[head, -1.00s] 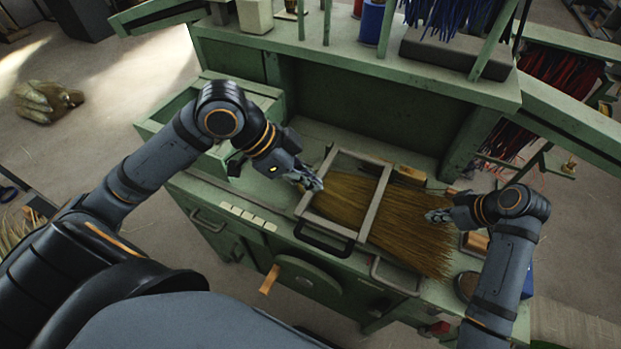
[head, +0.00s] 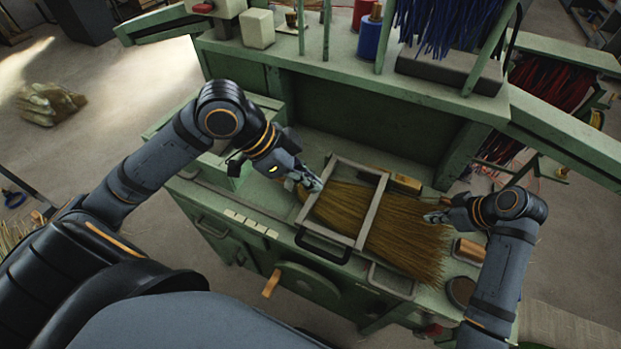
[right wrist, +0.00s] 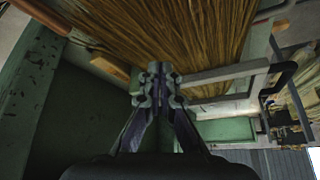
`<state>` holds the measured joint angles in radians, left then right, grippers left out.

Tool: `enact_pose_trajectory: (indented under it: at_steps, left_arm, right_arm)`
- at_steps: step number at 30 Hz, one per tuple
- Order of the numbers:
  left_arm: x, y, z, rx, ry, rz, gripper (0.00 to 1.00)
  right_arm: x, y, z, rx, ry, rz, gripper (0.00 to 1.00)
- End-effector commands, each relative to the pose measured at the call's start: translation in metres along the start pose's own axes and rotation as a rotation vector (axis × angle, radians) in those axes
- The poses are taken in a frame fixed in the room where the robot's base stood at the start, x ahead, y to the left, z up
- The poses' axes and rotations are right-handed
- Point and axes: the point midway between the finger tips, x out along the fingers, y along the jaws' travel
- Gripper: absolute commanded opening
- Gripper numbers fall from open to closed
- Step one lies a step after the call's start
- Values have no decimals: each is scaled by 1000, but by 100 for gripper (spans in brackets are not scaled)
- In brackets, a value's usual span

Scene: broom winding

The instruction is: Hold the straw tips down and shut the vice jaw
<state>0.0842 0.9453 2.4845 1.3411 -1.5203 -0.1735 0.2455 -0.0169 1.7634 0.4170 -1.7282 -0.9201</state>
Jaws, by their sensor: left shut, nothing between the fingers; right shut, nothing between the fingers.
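A fan of brown straw (head: 408,238) lies flat on the green bench, its wide, loose end to the right. A grey rectangular metal frame (head: 373,212) with a dark handle (head: 323,250), apparently the vice jaw, lies across the straw. My left gripper (head: 314,184) is shut and empty at the frame's left bar; I cannot tell whether it touches. My right gripper (head: 428,217) is shut and empty, over the straw's right part. In the right wrist view its fingers (right wrist: 160,72) are together at the straw (right wrist: 165,30), with the frame (right wrist: 225,74) to the right; contact is unclear.
A small wooden block (head: 404,184) lies behind the straw and another (head: 469,249) to its right. A raised shelf (head: 350,62) with spools and blue bristles stands at the back. A green open tray (head: 215,170) is left of the frame.

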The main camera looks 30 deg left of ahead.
Motion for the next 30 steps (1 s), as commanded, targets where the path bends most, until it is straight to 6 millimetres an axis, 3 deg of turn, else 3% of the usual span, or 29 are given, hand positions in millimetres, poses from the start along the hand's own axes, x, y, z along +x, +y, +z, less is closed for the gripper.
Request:
enact_pose_trajectory:
  at_steps: [30]
  left_arm:
    - [-49, 0, -34, 0, 0, 0, 0]
  right_arm:
    - [-45, 0, -25, 0, 0, 0, 0]
